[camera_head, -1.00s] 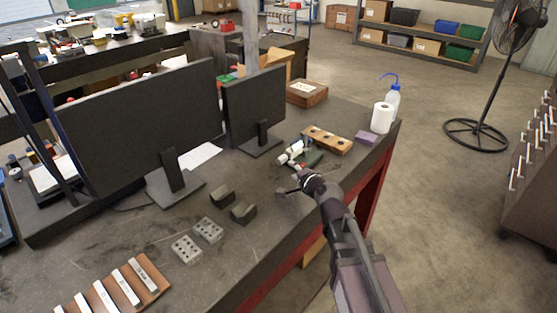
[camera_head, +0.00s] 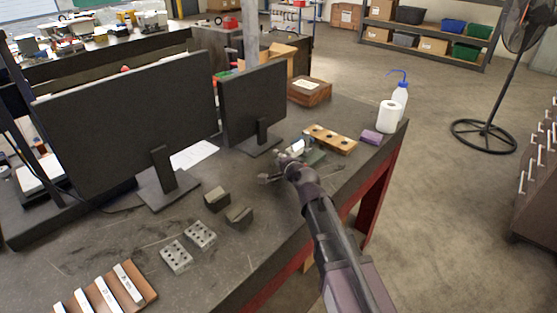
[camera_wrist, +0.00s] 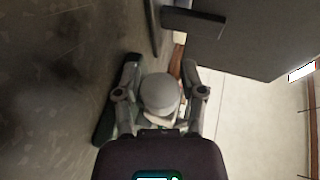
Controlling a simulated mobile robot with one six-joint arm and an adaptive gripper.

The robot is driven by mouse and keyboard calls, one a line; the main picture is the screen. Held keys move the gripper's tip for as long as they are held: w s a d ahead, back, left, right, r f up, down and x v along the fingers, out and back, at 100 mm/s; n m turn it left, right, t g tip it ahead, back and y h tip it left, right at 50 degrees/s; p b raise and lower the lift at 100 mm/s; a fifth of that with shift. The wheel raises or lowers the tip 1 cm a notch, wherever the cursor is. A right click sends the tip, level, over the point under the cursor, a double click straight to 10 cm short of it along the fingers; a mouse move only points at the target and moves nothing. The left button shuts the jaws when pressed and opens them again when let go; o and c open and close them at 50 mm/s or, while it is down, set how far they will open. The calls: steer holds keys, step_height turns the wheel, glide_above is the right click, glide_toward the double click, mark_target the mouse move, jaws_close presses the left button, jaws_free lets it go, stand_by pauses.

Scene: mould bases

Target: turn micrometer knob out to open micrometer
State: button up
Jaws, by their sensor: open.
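The micrometer (camera_head: 297,146) stands near the table's right end in the head view, its white part showing just beyond my wrist. My arm hides much of it. A green piece (camera_head: 316,157) lies beside it. In the wrist view a round grey knob (camera_wrist: 160,94), seen end-on, sits between the two fingers of my gripper (camera_wrist: 161,70). The fingers are open, one on each side of the knob, and gaps show between them and it. In the head view my gripper (camera_head: 272,178) is low over the table beside the micrometer.
Two monitors (camera_head: 130,125) (camera_head: 254,100) stand to the left.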

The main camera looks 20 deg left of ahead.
steer(key=shift+a, duration=0.1)
steer(key=shift+c, duration=0.2)
jaws_close()
steer(key=shift+g+h+p, duration=0.4)
steer(key=shift+h+p, duration=0.1)
steer(key=shift+p, duration=0.65)
steer(key=n+g+h+p, duration=0.1)
steer(key=h+p, duration=0.1)
steer(key=p, duration=0.1)
steer(key=h+p, duration=0.1)
steer(key=g+h+p, duration=0.1)
steer(key=n+g+h+p, duration=0.1)
steer(key=p, duration=0.1)
steer(key=shift+d+f+h, duration=0.25)
steer(key=shift+h, duration=0.15)
steer(key=h, duration=0.1)
steer(key=g+h+p, duration=0.1)
steer(key=n+g+h, duration=0.1)
steer(key=shift+s+d+f+h, duration=0.2)
steer(key=shift+f+h, duration=0.1)
steer(key=shift+h, duration=0.1)
steer(key=shift+s+d+n+g+h, duration=0.15)
steer(key=shift+g+h, duration=0.2)
steer(key=shift+h, duration=0.4)
steer(key=shift+w+d+n+g+h, duration=0.15)
steer(key=shift+g+h, duration=0.2)
steer(key=shift+h, duration=0.4)
steer(key=shift+s, duration=0.15)
